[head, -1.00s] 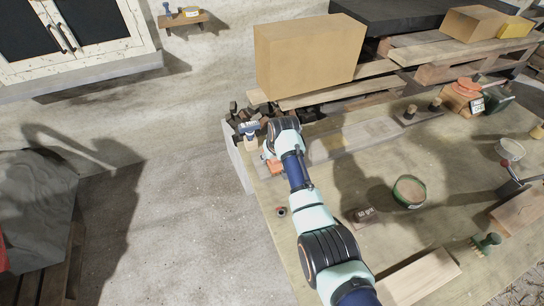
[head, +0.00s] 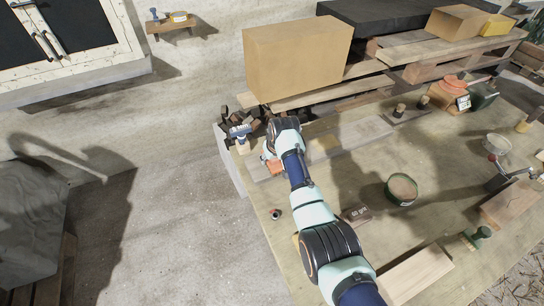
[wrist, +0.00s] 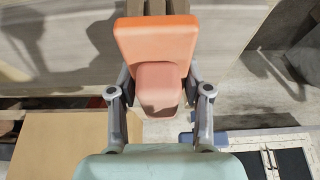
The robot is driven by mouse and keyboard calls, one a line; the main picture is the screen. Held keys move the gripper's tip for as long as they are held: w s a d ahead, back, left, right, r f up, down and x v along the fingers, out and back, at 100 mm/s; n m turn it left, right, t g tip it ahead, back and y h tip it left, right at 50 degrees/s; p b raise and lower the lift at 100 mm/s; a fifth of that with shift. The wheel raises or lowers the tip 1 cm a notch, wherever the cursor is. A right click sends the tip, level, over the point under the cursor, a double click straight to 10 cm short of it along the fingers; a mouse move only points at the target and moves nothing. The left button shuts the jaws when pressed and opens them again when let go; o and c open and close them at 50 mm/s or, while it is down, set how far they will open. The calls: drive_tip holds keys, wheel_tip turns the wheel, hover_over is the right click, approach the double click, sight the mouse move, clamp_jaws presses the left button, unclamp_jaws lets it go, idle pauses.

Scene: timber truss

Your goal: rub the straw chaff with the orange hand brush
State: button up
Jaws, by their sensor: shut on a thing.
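My gripper (wrist: 160,88) is shut on the orange hand brush (wrist: 156,40), which fills the wrist view's upper middle. In the head view the brush (head: 274,167) shows as a small orange patch beside my wrist, over the left end of a long grey board (head: 362,132). My wrist hides most of it and the fingers, and I cannot tell whether its bristles touch the board. A pale yellowish patch (head: 325,143) on the board, right of my wrist, looks like the straw chaff.
A blue-and-white brush (head: 240,131) stands at the table's left corner near dark blocks. A large cardboard box (head: 297,58) sits on pallets behind. A green tin (head: 401,190) and a dark block (head: 356,214) lie right of my arm.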

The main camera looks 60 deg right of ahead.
drive_tip(key=shift+w+a+f+p, duration=0.15)
drive_tip(key=shift+w+a+p, duration=0.2)
drive_tip(key=shift+w+a, duration=0.6)
drive_tip(key=shift+s+d, duration=1.15)
drive_tip(key=shift+s, duration=0.05)
drive_tip(key=shift+w+a+r+p, duration=0.25)
drive_tip(key=shift+w+a+p, duration=0.1)
drive_tip(key=shift+a, duration=0.05)
drive_tip(key=shift+w+a+f, duration=0.2)
drive_tip(key=shift+w+a, duration=0.55)
drive_tip(key=shift+a, duration=0.1)
drive_tip(key=shift+s+d, duration=0.1)
drive_tip(key=shift+s+d+r, duration=0.15)
drive_tip(key=shift+s+d, duration=0.85)
drive_tip(key=shift+d, duration=0.15)
drive_tip(key=shift+w+a+p, duration=0.75)
drive_tip(key=shift+w+a, duration=0.35)
drive_tip(key=shift+a, duration=0.15)
